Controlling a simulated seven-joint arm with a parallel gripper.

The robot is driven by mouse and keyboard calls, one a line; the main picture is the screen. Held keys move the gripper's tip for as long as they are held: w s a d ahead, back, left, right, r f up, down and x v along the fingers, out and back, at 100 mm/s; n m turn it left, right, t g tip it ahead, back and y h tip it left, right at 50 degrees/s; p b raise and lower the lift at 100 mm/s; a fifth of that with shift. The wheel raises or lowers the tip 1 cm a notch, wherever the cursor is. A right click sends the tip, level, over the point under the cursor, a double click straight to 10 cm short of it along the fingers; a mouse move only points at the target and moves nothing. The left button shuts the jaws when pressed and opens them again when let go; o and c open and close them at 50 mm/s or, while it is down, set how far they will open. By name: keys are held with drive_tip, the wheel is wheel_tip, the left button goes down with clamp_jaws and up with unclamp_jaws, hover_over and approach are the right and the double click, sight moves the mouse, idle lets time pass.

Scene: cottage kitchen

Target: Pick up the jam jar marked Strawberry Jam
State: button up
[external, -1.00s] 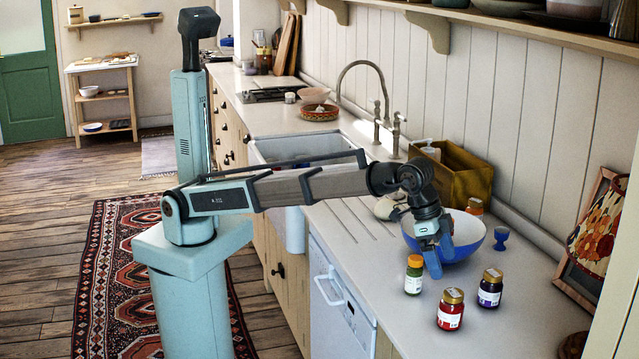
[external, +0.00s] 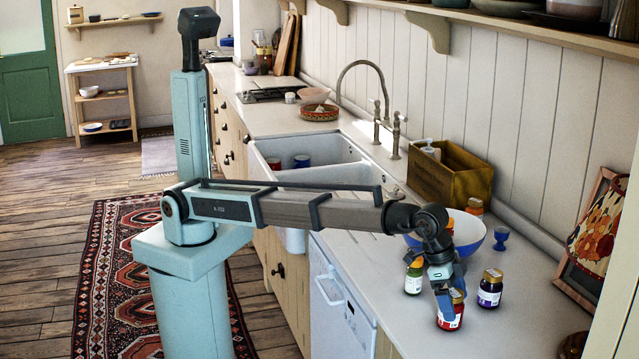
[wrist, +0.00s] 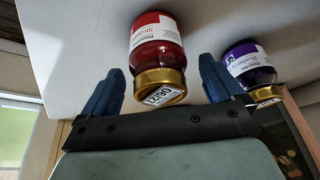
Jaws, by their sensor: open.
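The red jam jar (external: 452,312) with a gold lid stands on the counter. In the wrist view the red jar (wrist: 156,42) has a white label that begins with "Str", and a tag on its lid. My gripper (external: 446,300) is over the red jar, pointing down. In the wrist view the blue fingers of my gripper (wrist: 160,85) are open, one on each side of the jar's lid, with gaps visible. Part of the red jar is hidden by a finger in the external view.
A purple jar (external: 490,288), labelled Blueberry in the wrist view (wrist: 249,65), stands close to the right finger. A green jar (external: 413,279) is partly hidden to the left. A white-and-blue bowl (external: 470,232) and blue egg cup (external: 501,238) stand behind.

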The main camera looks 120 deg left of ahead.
drive_tip(key=shift+w+f, duration=0.25)
drive_tip(key=shift+f, duration=0.35)
drive_tip(key=c, duration=1.3)
